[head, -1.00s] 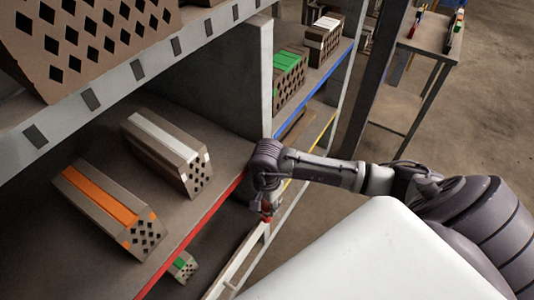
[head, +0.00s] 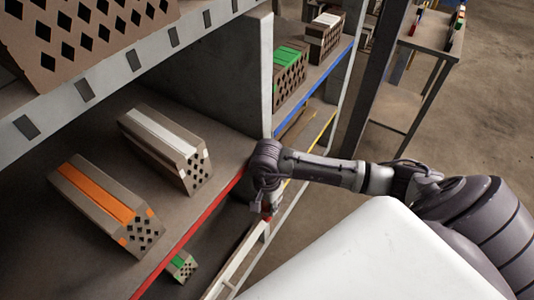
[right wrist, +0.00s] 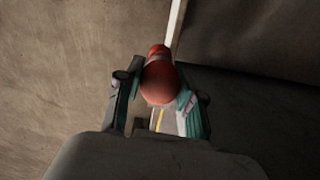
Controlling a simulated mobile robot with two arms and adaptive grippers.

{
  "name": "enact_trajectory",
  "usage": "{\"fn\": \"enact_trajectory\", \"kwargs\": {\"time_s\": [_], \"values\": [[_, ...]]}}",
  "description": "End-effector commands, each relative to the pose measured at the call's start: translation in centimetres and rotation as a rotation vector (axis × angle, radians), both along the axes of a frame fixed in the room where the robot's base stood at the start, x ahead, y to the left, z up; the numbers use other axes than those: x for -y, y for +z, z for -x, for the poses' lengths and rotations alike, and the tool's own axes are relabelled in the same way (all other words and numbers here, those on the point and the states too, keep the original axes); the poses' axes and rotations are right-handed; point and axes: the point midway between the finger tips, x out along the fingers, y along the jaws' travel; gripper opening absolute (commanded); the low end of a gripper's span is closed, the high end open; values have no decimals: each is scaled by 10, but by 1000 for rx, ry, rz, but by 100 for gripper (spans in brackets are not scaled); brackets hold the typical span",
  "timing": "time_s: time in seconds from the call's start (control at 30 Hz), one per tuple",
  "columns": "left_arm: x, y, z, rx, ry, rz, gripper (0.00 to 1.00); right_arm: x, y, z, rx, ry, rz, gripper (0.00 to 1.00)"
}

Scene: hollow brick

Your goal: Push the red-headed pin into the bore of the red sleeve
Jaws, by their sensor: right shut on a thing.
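My right gripper (right wrist: 160,100) is shut on the red-headed pin (right wrist: 160,84); the round red head shows between the teal-edged fingers. Just beyond the head is a second red part (right wrist: 158,50), which looks like the red sleeve, by the end of a pale rail. The head hides the pin's shank and most of the sleeve, so I cannot tell whether the shank is in the bore. In the head view the right gripper (head: 268,203) points down at the pale rail beside the red-edged shelf. My left gripper is not in view.
A brick with an orange stripe (head: 97,203) and one with a white stripe (head: 163,143) lie on the red-edged shelf (head: 195,225). A green-marked brick (head: 181,267) lies lower. A grey upright panel (head: 258,80) stands close behind my right wrist.

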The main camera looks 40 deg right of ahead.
Motion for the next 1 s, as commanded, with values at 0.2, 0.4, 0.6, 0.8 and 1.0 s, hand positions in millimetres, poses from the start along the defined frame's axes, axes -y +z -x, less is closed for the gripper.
{"fn": "enact_trajectory", "kwargs": {"time_s": [0.2, 0.4, 0.6, 0.8, 1.0], "values": [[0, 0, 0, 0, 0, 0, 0, 0, 0, 0, 1, 0, 0, 67], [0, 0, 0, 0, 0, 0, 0, 0, 0, 0, 1, 0, 0, 67], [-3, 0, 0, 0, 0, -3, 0, 0, 9, -1, 4, 1, 0, 67], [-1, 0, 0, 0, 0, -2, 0, 0, 42, -2, 5, 2, 1, 67], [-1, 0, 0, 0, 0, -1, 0, 0, 68, -1, 3, 1, -1, 67]]}}
